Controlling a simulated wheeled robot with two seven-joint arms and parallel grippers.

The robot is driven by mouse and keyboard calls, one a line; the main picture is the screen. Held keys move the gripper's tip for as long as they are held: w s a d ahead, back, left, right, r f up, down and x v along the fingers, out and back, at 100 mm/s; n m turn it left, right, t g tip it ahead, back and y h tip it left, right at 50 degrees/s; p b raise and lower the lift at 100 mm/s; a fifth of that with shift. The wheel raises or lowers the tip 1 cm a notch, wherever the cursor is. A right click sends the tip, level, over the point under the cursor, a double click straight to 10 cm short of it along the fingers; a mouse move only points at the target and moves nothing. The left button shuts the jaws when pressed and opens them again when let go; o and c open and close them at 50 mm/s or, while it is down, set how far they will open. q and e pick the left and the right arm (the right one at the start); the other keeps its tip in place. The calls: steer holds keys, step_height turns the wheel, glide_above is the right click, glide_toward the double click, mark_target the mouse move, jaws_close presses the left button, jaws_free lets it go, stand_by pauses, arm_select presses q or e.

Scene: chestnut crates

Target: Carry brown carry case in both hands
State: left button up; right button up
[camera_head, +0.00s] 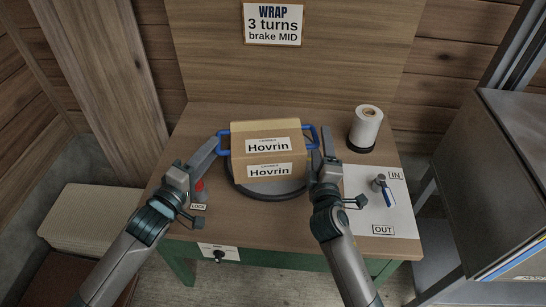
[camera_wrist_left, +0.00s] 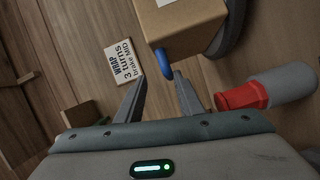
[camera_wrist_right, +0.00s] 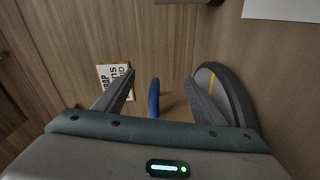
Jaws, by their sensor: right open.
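The brown carry case (camera_head: 267,150) is a cardboard-coloured box labelled Hovrin, with a blue handle on each side. It stands on a dark round turntable (camera_head: 265,193) on the table. My left gripper (camera_head: 210,153) is at its left handle (camera_head: 222,143). In the left wrist view the fingers (camera_wrist_left: 160,85) are apart, with the blue handle (camera_wrist_left: 164,62) just beyond the tips. My right gripper (camera_head: 327,150) is at the right handle (camera_head: 313,137). In the right wrist view its fingers (camera_wrist_right: 160,85) are apart with the blue handle (camera_wrist_right: 153,98) between them, not clamped.
A white film roll (camera_head: 366,128) stands at the back right. A white sheet (camera_head: 380,202) marked IN and OUT bears a small crank-like part (camera_head: 383,189). A red knob (camera_head: 199,186) is near my left gripper. A large grey box (camera_head: 500,170) stands right of the table.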

arm_select(q)
steer(key=shift+r, duration=0.1)
arm_select(e)
steer(key=s, duration=0.6)
steer(key=shift+s+a, duration=0.35)
steer(key=shift+a, duration=0.05)
arm_select(q)
steer(key=o, duration=0.8)
steer(key=shift+c, duration=0.2)
steer(key=shift+s, duration=0.15)
arm_select(e)
steer(key=shift+r, duration=0.15)
arm_select(q)
steer(key=shift+p+v, duration=1.2)
steer(key=shift+v, duration=1.15)
arm_select(e)
steer(key=shift+r, duration=1.1)
arm_select(q)
step_height(320, 180, up, 7)
steer(key=p, duration=0.8)
arm_select(e)
step_height(320, 180, up, 8)
